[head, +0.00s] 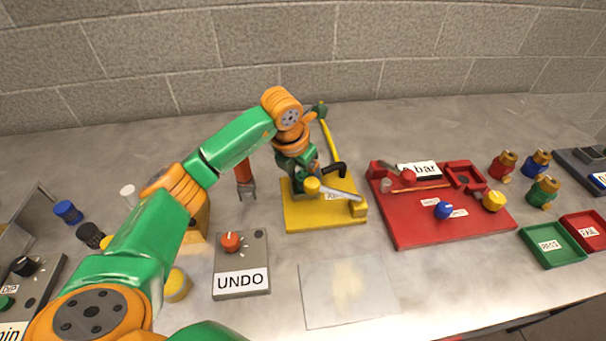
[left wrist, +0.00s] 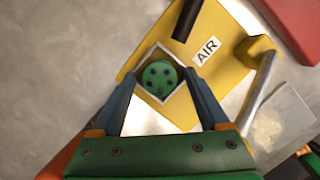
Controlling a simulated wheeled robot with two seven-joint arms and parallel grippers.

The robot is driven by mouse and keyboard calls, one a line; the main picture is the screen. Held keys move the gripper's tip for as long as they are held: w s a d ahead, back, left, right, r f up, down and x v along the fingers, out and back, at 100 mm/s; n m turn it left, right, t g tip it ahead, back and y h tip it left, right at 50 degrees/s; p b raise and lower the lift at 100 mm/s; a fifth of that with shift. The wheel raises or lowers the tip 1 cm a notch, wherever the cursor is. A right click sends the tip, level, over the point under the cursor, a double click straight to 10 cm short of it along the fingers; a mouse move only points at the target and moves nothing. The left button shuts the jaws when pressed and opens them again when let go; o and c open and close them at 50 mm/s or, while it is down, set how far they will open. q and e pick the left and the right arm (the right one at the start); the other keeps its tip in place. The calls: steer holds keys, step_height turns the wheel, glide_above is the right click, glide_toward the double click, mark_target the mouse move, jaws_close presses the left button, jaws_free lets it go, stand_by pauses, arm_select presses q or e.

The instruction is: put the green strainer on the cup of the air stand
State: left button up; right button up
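The yellow air stand (head: 318,212) stands on the bench in the middle of the head view. In the left wrist view its plate (left wrist: 222,20) carries an AIR label. The green strainer (left wrist: 160,77), a round disc with dark holes, lies within the pale square outline of the cup (left wrist: 151,53). I cannot tell how deep it sits. My left gripper (head: 303,186) points down over the stand; its blue fingers (left wrist: 162,77) are apart on either side of the strainer, with gaps visible. In the head view the arm hides the cup and strainer. My right gripper is not in view.
A red stand (head: 425,220) is to the right, with brass-topped parts and a green PASS tray (head: 549,259) beyond it. A grey UNDO box (head: 241,285) stands front left. A yellow post and handle rise close to my left gripper. A clear sheet lies in front.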

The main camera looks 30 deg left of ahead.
arm_select(q)
steer(key=shift+r, duration=0.15)
steer(key=shift+r, duration=0.25)
steer(key=v, duration=1.1)
steer(key=shift+r, duration=0.3)
